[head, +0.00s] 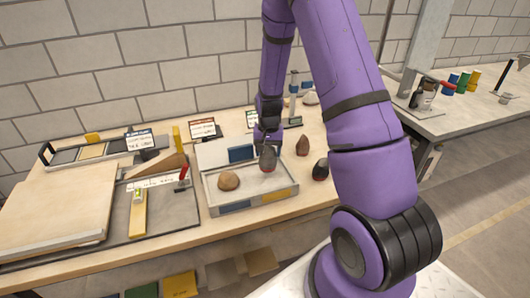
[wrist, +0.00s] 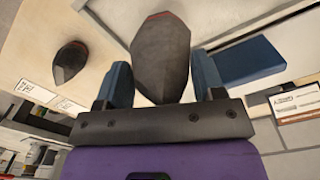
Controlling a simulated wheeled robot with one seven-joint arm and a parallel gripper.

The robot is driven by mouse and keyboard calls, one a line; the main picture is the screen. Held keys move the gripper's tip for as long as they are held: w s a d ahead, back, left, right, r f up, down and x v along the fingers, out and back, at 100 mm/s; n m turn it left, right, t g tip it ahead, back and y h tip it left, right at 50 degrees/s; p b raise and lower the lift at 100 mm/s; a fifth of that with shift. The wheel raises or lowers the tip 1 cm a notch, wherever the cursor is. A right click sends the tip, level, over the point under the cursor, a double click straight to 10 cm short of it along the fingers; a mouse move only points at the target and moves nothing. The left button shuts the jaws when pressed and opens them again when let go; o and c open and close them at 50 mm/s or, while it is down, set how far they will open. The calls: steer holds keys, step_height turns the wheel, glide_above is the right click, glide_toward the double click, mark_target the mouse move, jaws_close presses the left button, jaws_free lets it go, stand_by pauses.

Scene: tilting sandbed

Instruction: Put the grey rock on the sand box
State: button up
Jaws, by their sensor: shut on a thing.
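The grey rock (head: 268,159), dark with a small red mark, is held in my gripper (head: 267,138) over the back right part of the sand box (head: 255,202). In the wrist view the rock (wrist: 160,55) sits upright between the two blue fingers of my gripper (wrist: 161,84), which are shut on it. The sand box is a shallow grey tray of pale sand with blue and yellow patches on its front wall. I cannot tell whether the rock touches the sand.
A blue panel (head: 241,154) is behind. A spirit level (head: 139,212) lies to the left.

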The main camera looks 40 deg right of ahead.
mark_target(268, 158)
steer(key=shift+f, duration=1.65)
steer(key=shift+f, duration=0.15)
steer(key=o, duration=1.2)
steer(key=shift+o, duration=0.2)
